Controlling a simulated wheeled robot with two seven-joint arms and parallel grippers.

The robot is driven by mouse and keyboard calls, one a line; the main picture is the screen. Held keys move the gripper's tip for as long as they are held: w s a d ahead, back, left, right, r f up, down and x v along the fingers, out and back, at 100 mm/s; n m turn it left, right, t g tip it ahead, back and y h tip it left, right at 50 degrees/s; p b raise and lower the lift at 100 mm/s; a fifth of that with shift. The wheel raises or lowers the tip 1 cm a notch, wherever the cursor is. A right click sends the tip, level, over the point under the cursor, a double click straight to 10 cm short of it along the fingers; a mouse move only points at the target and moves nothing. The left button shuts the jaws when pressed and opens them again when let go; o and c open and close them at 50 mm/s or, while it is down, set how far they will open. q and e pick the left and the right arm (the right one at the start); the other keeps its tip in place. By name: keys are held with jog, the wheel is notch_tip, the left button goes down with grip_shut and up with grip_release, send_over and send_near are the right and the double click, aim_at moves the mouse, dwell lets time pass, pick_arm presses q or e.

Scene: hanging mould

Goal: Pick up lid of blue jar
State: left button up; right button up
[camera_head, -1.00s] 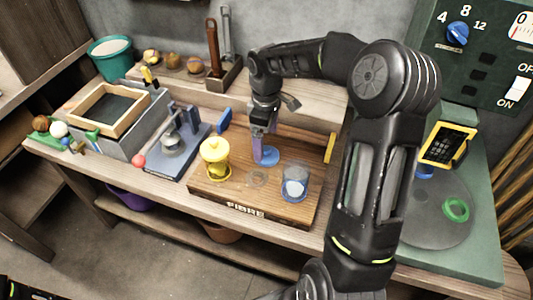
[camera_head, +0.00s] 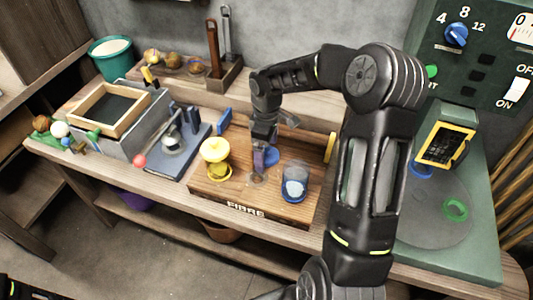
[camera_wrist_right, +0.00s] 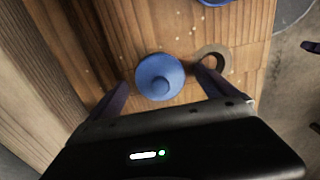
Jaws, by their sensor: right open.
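The blue lid (camera_head: 271,156) lies on the wooden board, partly hidden behind my right gripper (camera_head: 260,163) in the head view. In the right wrist view, the round blue lid (camera_wrist_right: 160,77) shows its raised knob and sits between the two fingertips of my right gripper (camera_wrist_right: 164,88). The gripper is open, with space on both sides of the lid. The blue jar (camera_head: 295,182) stands uncovered on the board to the right, with pale contents. Its edge shows at the top of the wrist view (camera_wrist_right: 215,2). My left gripper is out of view.
A yellow lidded jar (camera_head: 215,158) stands on the board (camera_head: 240,193) to the left. A ring-shaped mark or recess (camera_wrist_right: 213,59) is beside the lid. A blue press-like device (camera_head: 178,150) is farther left. A green control panel (camera_head: 480,70) stands at the right.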

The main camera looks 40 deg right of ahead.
jog(key=shift+c, duration=0.5)
jog(key=c, duration=1.3)
